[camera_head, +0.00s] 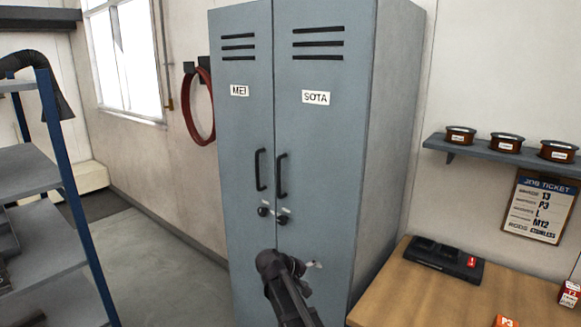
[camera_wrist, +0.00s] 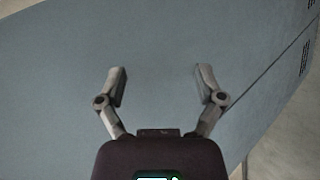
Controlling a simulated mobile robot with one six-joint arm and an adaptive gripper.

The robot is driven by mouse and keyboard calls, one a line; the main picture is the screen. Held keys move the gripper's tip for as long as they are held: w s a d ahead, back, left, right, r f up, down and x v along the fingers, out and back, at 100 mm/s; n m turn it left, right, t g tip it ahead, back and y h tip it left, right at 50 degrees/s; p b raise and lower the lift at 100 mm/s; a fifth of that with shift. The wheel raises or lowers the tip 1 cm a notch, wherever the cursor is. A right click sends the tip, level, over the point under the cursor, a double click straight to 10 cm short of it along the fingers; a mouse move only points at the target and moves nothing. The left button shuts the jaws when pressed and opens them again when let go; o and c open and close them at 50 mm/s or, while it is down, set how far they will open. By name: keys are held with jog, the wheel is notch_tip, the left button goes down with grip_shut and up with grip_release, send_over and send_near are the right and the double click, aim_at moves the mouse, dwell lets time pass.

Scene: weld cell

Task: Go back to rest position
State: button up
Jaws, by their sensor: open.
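My gripper (camera_wrist: 160,80) is open and empty in the wrist view, its two fingers spread apart in front of a plain blue-grey locker door. In the head view, my dark arm reaches up from the bottom centre in front of the lower part of the locker (camera_head: 318,170); the fingers are hard to make out there. The locker has two closed doors, labelled MEI (camera_head: 239,90) and SOTA (camera_head: 316,97). Each has a black handle and a dark lock with something small and metallic at it. I cannot tell whether the gripper touches the door.
A wooden bench (camera_head: 420,300) stands at the right with a black case (camera_head: 443,260) and small boxes. Above it are a shelf (camera_head: 500,154) with round tins and a job ticket board (camera_head: 540,207). A blue-framed rack (camera_head: 75,180) stands at the left. Floor (camera_head: 150,250) between rack and locker is clear.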

jog(key=s+d+f+m+g+y, duration=0.2)
jog(key=s+d+f+g+y, duration=0.1)
jog(key=s, duration=0.8)
jog(key=s+d+f+m+g+y, duration=0.2)
jog(key=s+d, duration=0.5)
jog(key=s, duration=0.4)
jog(key=shift+s+d+f+m+g+y, duration=0.15)
jog(key=shift+d+f+m+g+y, duration=0.25)
jog(key=shift+f+y, duration=1.15)
jog(key=shift+a+r+y, duration=0.1)
jog(key=shift+r+y, duration=0.25)
jog(key=shift+r, duration=0.05)
